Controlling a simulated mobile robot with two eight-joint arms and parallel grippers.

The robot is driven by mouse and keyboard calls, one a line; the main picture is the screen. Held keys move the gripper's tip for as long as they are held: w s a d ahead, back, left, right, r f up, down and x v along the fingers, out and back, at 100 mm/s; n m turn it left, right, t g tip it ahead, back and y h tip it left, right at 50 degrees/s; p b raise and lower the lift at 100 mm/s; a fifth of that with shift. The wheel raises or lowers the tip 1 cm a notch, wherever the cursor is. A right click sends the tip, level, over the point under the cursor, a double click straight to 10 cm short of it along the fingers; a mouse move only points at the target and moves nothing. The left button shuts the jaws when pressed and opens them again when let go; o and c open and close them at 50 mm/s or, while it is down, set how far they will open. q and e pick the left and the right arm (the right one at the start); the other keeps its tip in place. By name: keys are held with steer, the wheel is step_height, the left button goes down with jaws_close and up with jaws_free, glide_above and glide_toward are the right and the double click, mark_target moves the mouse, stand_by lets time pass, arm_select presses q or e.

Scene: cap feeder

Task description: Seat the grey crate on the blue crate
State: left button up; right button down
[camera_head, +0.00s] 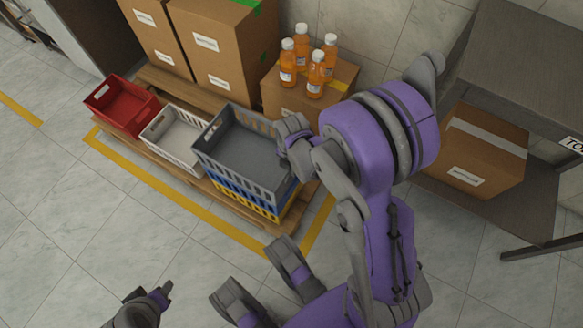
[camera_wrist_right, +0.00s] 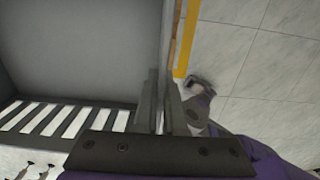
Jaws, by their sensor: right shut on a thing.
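The grey crate (camera_head: 248,150) is level and lined up over the blue crate (camera_head: 240,192) in the head view, with no clear gap between them. The blue crate sits on a yellow crate (camera_head: 245,205). My right gripper (camera_head: 290,140) is shut on the grey crate's right wall. In the right wrist view the gripper's fingers (camera_wrist_right: 162,110) straddle that wall, and the empty grey crate (camera_wrist_right: 85,45) fills the left side. The blue crate's far side is hidden. My left gripper (camera_head: 163,293) is low at the bottom left, away from the crates; its jaws are unclear.
A white crate (camera_head: 172,142) and a red crate (camera_head: 122,108) stand left of the stack on the pallet (camera_head: 160,80). Cartons (camera_head: 225,55) and orange bottles (camera_head: 315,75) are behind. A table (camera_head: 520,60) stands at right. The floor in front, past the yellow line, is clear.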

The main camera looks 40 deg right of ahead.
steer(key=c, duration=0.9)
jaws_free()
arm_select(q)
steer(key=p+v, duration=0.1)
steer(key=p, duration=0.1)
steer(key=p+v, duration=0.2)
steer(key=shift+w+r, duration=0.2)
steer(key=shift+r, duration=0.25)
arm_select(e)
step_height(320, 180, up, 11)
steer(key=shift+f, duration=0.1)
